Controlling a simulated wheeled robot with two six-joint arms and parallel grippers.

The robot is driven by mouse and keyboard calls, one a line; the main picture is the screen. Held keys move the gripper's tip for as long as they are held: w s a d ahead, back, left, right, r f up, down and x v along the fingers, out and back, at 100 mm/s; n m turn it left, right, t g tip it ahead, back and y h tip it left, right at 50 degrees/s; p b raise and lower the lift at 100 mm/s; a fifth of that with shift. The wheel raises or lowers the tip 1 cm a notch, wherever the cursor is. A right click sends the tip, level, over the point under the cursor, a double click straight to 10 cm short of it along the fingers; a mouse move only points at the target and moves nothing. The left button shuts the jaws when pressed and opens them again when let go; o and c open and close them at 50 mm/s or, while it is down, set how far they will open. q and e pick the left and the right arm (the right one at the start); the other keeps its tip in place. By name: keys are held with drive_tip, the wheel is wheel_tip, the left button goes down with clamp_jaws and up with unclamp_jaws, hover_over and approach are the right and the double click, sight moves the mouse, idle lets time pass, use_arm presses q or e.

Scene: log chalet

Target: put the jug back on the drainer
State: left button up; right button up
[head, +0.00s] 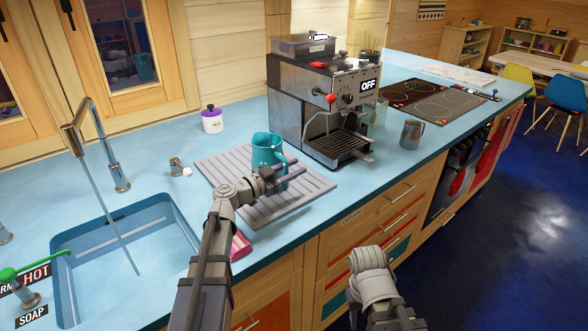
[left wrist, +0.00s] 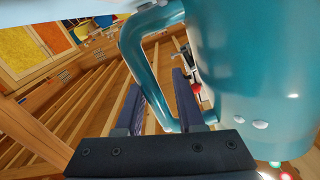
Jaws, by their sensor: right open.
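The teal jug (head: 266,146) is upright over the grey ribbed drainer (head: 222,164), left of the coffee machine. My left gripper (head: 290,176) is at its handle side, in front of the jug. In the left wrist view, the jug's body (left wrist: 255,70) fills the right side.
The sink (head: 120,255) with a tall tap is at the left. The coffee machine (head: 320,105) stands close behind the drainer's right end. A steel pitcher (head: 411,134) and the hob (head: 435,100) are further right. A pink cloth (head: 240,246) lies by the counter's front edge.

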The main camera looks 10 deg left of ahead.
use_arm(q)
drive_tip(key=shift+o, duration=1.2)
drive_tip(key=shift+s, duration=0.1)
drive_tip(key=v, duration=1.2)
drive_tip(key=shift+c, duration=0.4)
